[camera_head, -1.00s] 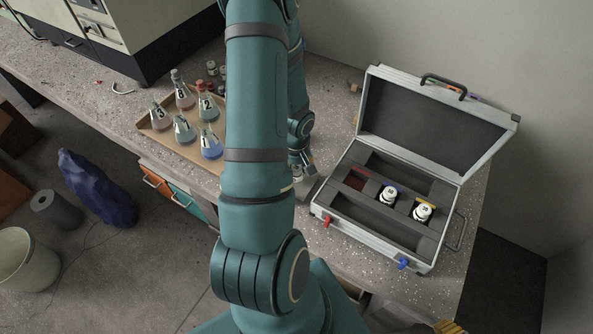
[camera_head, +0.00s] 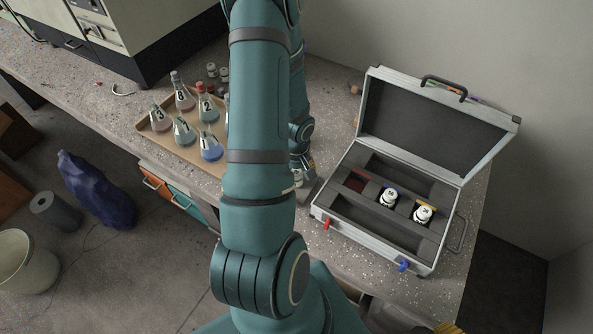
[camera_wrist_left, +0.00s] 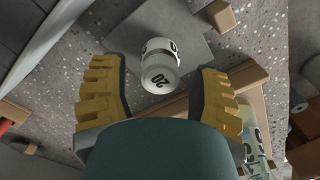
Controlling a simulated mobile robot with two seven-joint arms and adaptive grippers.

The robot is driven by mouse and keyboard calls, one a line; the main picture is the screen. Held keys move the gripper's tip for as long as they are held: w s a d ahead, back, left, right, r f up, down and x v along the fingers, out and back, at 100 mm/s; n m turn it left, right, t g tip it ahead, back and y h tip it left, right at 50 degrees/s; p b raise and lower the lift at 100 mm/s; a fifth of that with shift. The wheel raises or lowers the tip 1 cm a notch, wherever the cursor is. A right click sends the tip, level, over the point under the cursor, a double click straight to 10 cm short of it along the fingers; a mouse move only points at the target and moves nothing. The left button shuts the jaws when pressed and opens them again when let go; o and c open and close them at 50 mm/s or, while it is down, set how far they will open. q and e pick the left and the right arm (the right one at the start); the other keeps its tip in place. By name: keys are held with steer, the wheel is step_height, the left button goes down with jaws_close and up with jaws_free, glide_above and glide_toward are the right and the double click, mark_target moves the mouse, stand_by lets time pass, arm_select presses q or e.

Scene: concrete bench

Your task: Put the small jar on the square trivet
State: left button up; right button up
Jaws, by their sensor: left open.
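The small jar (camera_wrist_left: 160,65), white with a 20 on its lid, is between the fingers of my left gripper (camera_wrist_left: 158,72) in the left wrist view. The fingers are open, with a gap on each side of it. The jar stands over a flat grey square, the trivet (camera_wrist_left: 190,48), and appears to rest on it; its base contact is not clear. In the head view my left gripper (camera_head: 304,167) is low over the bench beside the case, and my arm hides most of the jar. The trivet (camera_head: 308,188) shows partly there. Yellow fingers of my right gripper (camera_head: 449,328) show at the bottom edge.
An open silver case (camera_head: 335,222) with two white jars (camera_head: 388,197) (camera_head: 423,214) stands just right of the trivet. A wooden tray (camera_head: 185,152) of numbered flasks is to the left. Small wooden blocks (camera_wrist_left: 222,15) lie near the jar.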

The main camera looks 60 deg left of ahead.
arm_select(q)
step_height(320, 180, up, 12)
steer(key=p, duration=0.3)
arm_select(e)
steer(key=r, duration=0.3)
steer(key=shift+w+d, duration=0.1)
steer(key=shift+w, duration=0.25)
arm_select(q)
steer(key=shift+s, duration=0.1)
arm_select(e)
steer(key=shift+s, duration=0.1)
